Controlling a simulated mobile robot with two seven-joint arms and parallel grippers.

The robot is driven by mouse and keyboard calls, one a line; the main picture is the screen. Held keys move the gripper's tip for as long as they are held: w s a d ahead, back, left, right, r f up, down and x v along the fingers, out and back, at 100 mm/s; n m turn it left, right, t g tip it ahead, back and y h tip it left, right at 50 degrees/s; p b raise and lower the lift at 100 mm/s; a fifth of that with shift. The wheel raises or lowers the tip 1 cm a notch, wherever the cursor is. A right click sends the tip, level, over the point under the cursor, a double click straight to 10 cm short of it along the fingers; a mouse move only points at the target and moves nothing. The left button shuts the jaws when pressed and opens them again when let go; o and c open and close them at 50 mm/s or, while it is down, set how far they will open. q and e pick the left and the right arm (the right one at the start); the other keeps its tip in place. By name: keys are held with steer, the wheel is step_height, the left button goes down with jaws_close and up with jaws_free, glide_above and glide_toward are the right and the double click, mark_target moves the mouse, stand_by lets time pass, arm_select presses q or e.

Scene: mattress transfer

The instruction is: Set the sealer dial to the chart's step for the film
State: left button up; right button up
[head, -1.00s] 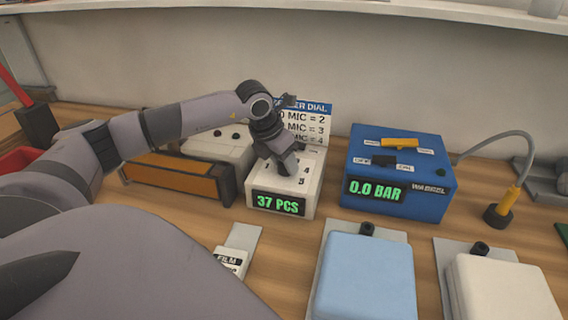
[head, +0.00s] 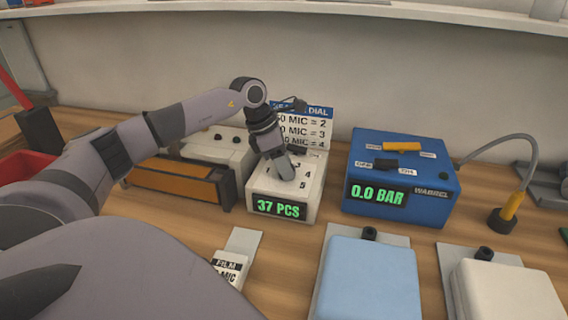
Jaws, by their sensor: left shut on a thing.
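The sealer box (head: 262,187) is white with a green "37 PCS" display and stands left of centre in the head view. Step numbers 3, 4 and 5 show on its top. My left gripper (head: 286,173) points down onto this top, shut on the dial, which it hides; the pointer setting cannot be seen. The dial chart (head: 318,130) stands behind the box, with lines ending "MIC = 2", "= 3" and "= 4"; my arm covers part of each. The film label (head: 230,268) lies in front, its thickness figure partly cut off. My right gripper is not in view.
A blue "0.0 BAR" box (head: 430,210) with two switches stands to the right. Left is a machine with an orange front (head: 172,181). Blue (head: 368,280) and white (head: 508,292) blocks lie in front.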

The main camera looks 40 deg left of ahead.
arm_select(q)
steer(key=shift+w+r, duration=0.1)
stand_by(0.3)
steer(key=o, duration=1.1)
steer(key=shift+c, duration=0.2)
steer(key=v, duration=0.7)
steer(key=shift+b, duration=0.3)
